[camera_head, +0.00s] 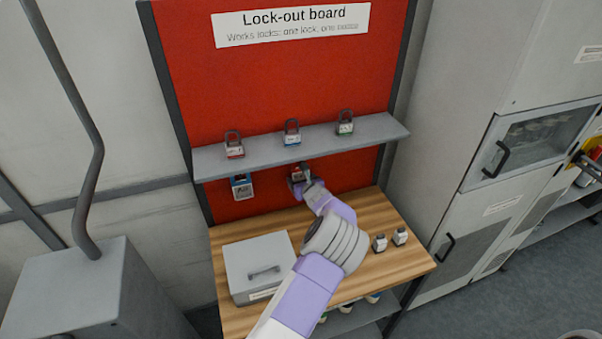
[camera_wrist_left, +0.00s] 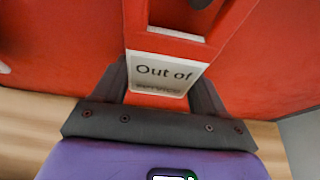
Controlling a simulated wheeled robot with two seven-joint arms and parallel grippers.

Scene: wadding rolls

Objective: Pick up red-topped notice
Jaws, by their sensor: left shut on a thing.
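The red-topped notice (camera_head: 296,174) is in front of the red board, just under the shelf. In the left wrist view the notice (camera_wrist_left: 163,72) shows a white face reading "Out of" and a red frame with an opening. My left gripper (camera_head: 303,184) is shut on it, with one finger on each side of the white face in the wrist view (camera_wrist_left: 160,88). Much of the notice is hidden by the gripper in the head view. My right gripper is not in view.
A blue-topped notice (camera_head: 242,187) hangs to the left. Several padlocks stand on the grey shelf (camera_head: 260,153) above. On the wooden bench (camera_head: 405,268) are a grey lidded box (camera_head: 245,262) and two small padlocks (camera_head: 380,242). Grey cabinets (camera_head: 480,130) stand at right.

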